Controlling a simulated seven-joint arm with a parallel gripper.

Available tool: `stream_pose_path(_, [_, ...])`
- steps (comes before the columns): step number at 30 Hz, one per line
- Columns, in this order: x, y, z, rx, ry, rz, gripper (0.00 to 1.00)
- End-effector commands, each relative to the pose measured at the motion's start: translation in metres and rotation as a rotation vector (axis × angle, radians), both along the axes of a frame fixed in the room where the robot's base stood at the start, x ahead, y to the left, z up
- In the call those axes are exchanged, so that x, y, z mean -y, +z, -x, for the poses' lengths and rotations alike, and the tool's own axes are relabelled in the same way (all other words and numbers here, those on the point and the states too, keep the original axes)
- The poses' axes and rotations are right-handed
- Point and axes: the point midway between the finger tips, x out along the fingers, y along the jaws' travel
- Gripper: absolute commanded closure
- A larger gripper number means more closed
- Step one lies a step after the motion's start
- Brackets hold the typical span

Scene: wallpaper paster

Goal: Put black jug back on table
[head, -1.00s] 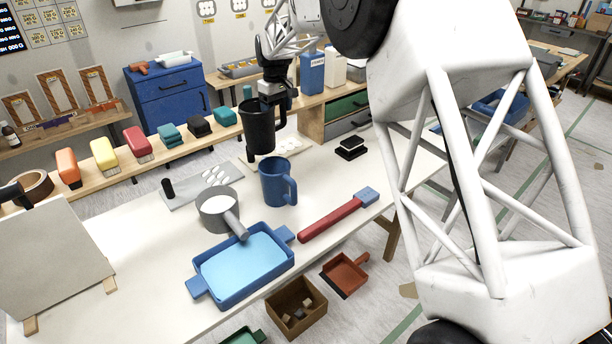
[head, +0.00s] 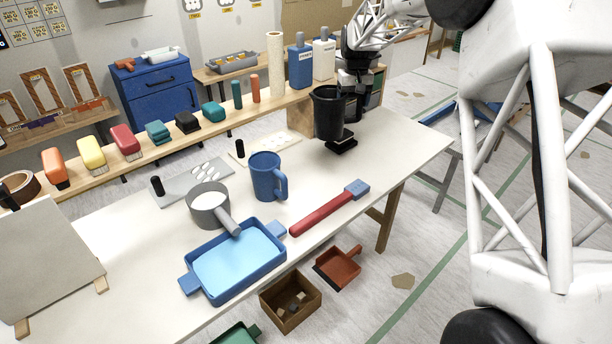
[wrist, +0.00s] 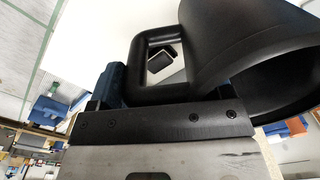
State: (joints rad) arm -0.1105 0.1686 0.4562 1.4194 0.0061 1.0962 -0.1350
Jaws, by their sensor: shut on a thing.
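The black jug (head: 328,114) is upright in the head view, near the right end of the white table (head: 400,150). My gripper (head: 355,85) is shut on its handle, behind and to the right of the jug. In the wrist view the jug (wrist: 245,50) fills the upper right, with its handle (wrist: 150,92) between my gripper's fingers (wrist: 118,92). A black block-like item (head: 341,141) lies on the table just below the jug. I cannot tell how large the gap under the jug is.
A blue mug (head: 266,178), a grey pot (head: 208,206), a blue tray (head: 240,262) and a red-handled tool (head: 325,212) lie to the left. The table's right end is clear.

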Motion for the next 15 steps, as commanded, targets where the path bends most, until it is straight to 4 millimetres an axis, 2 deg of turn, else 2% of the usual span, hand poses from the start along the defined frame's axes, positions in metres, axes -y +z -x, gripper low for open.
stream_pose_path(3, [0.018,-0.002,0.003,-0.001,-0.039,0.0,0.74])
stream_pose_path(10, [0.044,-0.009,0.009,-0.003,-0.086,-0.001,0.74])
stream_pose_path(13, [0.052,-0.02,0.015,-0.004,-0.084,-0.002,0.74])
stream_pose_path(15, [0.05,-0.029,0.019,-0.004,-0.06,-0.003,0.74])
